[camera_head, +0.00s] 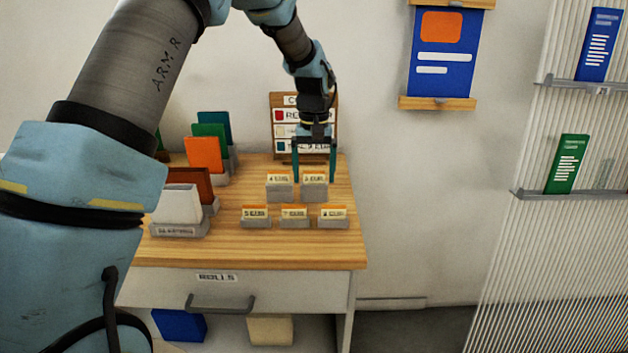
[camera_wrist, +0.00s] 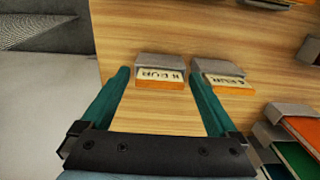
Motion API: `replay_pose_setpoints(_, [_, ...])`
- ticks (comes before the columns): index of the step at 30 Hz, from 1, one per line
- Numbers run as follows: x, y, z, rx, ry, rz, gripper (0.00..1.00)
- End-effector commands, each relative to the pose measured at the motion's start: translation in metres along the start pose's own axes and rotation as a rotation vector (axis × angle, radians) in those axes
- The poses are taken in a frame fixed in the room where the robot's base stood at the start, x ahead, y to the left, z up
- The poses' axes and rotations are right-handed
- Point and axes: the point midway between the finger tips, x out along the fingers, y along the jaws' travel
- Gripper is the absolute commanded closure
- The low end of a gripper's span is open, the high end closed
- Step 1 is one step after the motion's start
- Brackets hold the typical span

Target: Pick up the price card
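Several small price cards stand in grey holders on the wooden tabletop. The back row has a left card (camera_head: 279,179) and a right card (camera_head: 314,179). My gripper (camera_head: 314,174) is open and empty, pointing down at the back right card with one finger towards each side of it. In the wrist view that card (camera_wrist: 160,75) lies between the two teal fingers, and I see no contact. The neighbouring card (camera_wrist: 229,81) is just outside the right finger there. The front row holds a left card (camera_head: 255,213), a middle card (camera_head: 294,213) and a right card (camera_head: 332,213). Their writing is too small to read surely.
A price board (camera_head: 289,98) stands behind the cards, close to my gripper. Orange (camera_head: 203,154), white (camera_head: 178,205) and other coloured panels stand in holders at the left of the table (camera_head: 300,250). The tabletop's right strip is bare. A drawer handle (camera_head: 221,303) projects at the front.

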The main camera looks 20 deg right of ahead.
Motion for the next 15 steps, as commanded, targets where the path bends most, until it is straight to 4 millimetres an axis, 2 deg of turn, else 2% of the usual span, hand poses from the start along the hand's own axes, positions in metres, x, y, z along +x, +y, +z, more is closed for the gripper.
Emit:
replay_pose_setpoints(2, [-0.0002, 0.0000, -0.0001, 0.000, 0.000, 0.000, 0.16])
replay_pose_setpoints(15, [-0.0005, 0.0001, -0.0001, 0.000, 0.000, 0.000, 0.65])
